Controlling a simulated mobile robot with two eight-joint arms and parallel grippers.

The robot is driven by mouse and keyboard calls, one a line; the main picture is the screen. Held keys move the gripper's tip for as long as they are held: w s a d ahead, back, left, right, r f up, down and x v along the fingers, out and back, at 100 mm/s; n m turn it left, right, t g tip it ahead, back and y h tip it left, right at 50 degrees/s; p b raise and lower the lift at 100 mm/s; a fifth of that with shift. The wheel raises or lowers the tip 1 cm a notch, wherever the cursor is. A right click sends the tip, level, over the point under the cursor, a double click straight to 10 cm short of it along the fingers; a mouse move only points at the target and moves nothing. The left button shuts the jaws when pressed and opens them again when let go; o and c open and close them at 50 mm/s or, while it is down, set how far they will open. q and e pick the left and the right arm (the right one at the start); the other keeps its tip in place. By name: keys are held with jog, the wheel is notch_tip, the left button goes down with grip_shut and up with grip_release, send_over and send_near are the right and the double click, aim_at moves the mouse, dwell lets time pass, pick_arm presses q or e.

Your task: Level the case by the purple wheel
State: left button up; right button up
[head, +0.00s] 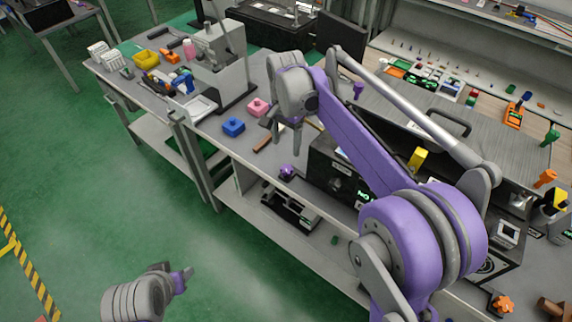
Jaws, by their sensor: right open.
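A small purple wheel (287,171) sits low at the bench's front edge, just left of a black-fronted case (324,166). The case has a grey top and a dark handle, and my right arm hides much of its front. Whether it is level is hard to tell. A second purple knob (358,88) stands behind it. My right gripper (287,135) is open and empty, fingers pointing down, above the bench and behind the purple wheel, apart from it. My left gripper (184,280) is low at the bottom left over the floor, away from the bench; its opening is unclear.
Blue (233,127) and pink (258,107) blocks and a brown bar (268,141) lie near my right gripper. An orange wheel (503,303) is at the lower right. A yellow lever (417,158) stands by the case. Green floor (90,190) is clear at left.

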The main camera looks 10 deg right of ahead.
aim_at(286, 169)
notch_tip(286, 169, down, 10)
jog(key=shift+f, duration=0.2)
dwell(0.3)
grip_shut()
